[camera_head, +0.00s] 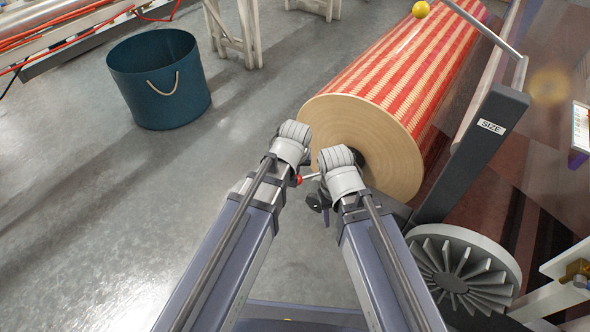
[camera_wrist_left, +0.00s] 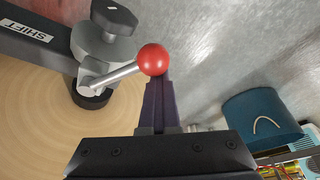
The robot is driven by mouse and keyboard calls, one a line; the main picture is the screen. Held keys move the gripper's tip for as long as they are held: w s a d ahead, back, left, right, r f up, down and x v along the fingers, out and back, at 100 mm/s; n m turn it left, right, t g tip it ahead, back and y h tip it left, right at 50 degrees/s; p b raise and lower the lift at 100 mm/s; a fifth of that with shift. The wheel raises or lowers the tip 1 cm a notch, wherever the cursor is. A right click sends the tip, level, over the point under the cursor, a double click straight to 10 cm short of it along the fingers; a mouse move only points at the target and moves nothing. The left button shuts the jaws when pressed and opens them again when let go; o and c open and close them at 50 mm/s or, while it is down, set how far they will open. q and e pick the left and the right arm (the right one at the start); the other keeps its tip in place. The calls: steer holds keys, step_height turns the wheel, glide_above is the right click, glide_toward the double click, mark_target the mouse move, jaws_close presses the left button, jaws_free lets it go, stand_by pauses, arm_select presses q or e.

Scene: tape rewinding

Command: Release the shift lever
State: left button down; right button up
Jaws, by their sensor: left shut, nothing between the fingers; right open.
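The shift lever's red ball knob (camera_wrist_left: 153,59) sits on a silver rod (camera_wrist_left: 113,75) in the left wrist view. In the head view the red ball (camera_head: 299,180) shows between my two wrists, and my left fingers are hidden. My right gripper (camera_head: 341,174) is open, its fingers largely hidden by its wrist.
A large red and cream patterned roll (camera_head: 410,75) lies beyond the wrists. A grey arm marked SIZE (camera_head: 470,150) and a finned wheel (camera_head: 462,272) stand at the right. A blue bucket (camera_head: 160,85) stands on the open floor at the left.

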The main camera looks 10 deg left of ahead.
arm_select(q)
steer(key=shift+s, duration=0.25)
steer(key=w+a, duration=0.1)
steer(key=w, duration=0.3)
steer(key=p+v, duration=0.8)
steer(key=v, duration=0.1)
steer(key=shift+d+p, duration=0.2)
steer(key=shift+p, duration=0.15)
steer(key=shift+r, duration=0.1)
steer(key=s+r+m+g+p, duration=0.2)
steer(key=s+r+p, duration=0.5)
steer(key=r+p, duration=0.3)
steer(key=s+r+m+g+p, duration=0.1)
steer(key=s+r+m+p, duration=0.2)
steer(key=s+r+p, duration=0.4)
step_height(320, 180, up, 4)
steer(key=p, duration=0.5)
steer(key=shift+s+a+r+g+y, duration=0.2)
steer(key=shift+s+g+y, duration=0.1)
steer(key=shift+g+y, duration=0.1)
